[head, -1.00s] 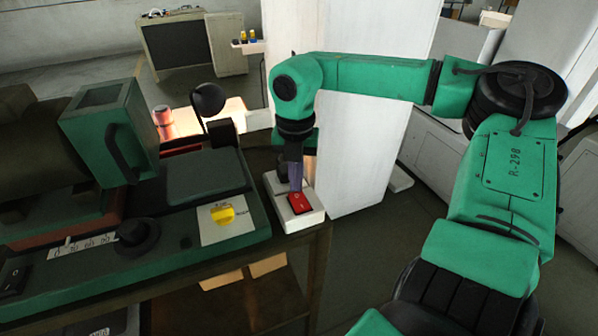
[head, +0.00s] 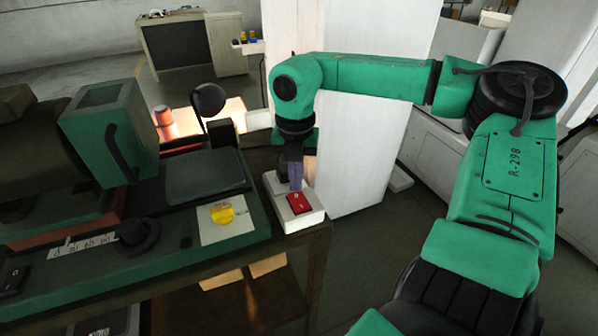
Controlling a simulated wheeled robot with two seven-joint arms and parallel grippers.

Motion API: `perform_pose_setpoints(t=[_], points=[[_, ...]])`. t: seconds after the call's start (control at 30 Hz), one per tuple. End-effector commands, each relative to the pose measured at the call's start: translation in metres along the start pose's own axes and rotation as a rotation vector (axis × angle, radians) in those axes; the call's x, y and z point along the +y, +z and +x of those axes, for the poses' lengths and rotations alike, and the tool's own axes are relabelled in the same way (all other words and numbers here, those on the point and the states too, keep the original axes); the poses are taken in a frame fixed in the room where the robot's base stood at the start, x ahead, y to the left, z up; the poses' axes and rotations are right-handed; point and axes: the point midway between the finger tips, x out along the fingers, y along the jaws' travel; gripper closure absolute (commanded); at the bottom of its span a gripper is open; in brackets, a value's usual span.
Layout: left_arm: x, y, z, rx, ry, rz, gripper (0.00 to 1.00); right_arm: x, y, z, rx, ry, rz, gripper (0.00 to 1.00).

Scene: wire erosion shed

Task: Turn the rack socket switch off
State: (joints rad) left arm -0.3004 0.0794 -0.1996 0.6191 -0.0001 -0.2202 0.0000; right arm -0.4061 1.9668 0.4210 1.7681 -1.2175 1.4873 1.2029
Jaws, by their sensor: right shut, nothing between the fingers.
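The rack socket is a white box (head: 300,221) at the right front corner of the dark bench. Its red rocker switch (head: 299,203) is on the top face, towards the front. My right gripper (head: 296,187) points down over the box, shut and empty. Its fingertips are just behind the red switch and close to it; I cannot tell whether they touch it. The back part of the box is partly hidden by the gripper. My left gripper is not in view.
A green machine (head: 110,135) fills the left of the bench, with a yellow knob (head: 222,212) on a pale plate and a black lamp (head: 208,100) behind. A white panel (head: 355,155) stands close right of the socket. Open floor lies beyond.

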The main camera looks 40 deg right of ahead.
Motion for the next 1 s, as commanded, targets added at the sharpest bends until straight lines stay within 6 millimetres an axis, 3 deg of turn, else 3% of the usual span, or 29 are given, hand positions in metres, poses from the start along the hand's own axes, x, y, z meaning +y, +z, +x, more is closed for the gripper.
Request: perform_pose_setpoints(t=[1.0], points=[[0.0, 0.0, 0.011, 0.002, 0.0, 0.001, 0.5, 0.0, 0.0, 0.011, 0.0, 0.0, 0.0, 1.0]])
